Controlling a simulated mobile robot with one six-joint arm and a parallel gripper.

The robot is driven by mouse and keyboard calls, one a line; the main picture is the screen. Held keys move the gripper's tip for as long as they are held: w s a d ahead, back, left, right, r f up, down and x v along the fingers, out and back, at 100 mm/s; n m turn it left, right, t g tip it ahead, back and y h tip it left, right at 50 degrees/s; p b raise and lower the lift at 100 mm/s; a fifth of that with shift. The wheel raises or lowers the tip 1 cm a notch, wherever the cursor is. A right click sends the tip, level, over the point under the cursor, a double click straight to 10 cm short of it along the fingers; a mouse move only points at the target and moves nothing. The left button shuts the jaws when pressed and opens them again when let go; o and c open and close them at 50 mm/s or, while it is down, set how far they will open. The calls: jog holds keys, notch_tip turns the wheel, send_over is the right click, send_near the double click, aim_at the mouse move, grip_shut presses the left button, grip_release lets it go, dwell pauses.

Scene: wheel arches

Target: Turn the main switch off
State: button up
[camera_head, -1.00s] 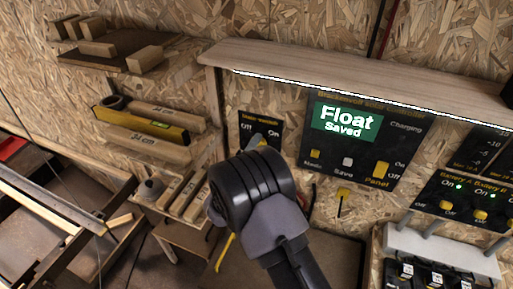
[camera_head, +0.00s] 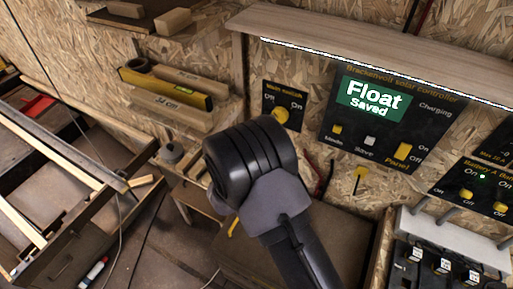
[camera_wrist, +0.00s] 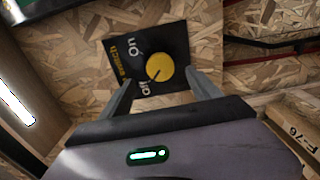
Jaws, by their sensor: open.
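The main switch is a round yellow knob (camera_head: 281,115) on a small black panel (camera_head: 270,92) on the chipboard wall. The knob also shows in the wrist view (camera_wrist: 162,66), with On and Off labels at its left side there. A dark line on it runs to the lower left, seemingly toward the Off label. My gripper (camera_wrist: 160,78) is open, its two grey fingers to either side of the knob in that picture. I cannot tell how far the fingertips are from the panel. In the head view my dark wrist hides the fingers.
The solar controller (camera_head: 385,115) with its green "Float Saved" display is right of the switch. A wooden shelf (camera_head: 370,50) overhangs both. A yellow level (camera_head: 165,87) and wood blocks lie on a rack at left. A wooden box (camera_wrist: 292,125) shows lower right in the wrist view.

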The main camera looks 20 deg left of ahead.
jog(key=s+a, duration=0.1)
jog(key=s, duration=0.9)
jog(key=shift+s+a+p, duration=0.15)
jog(key=shift+a+p, duration=0.05)
jog(key=shift+p, duration=0.1)
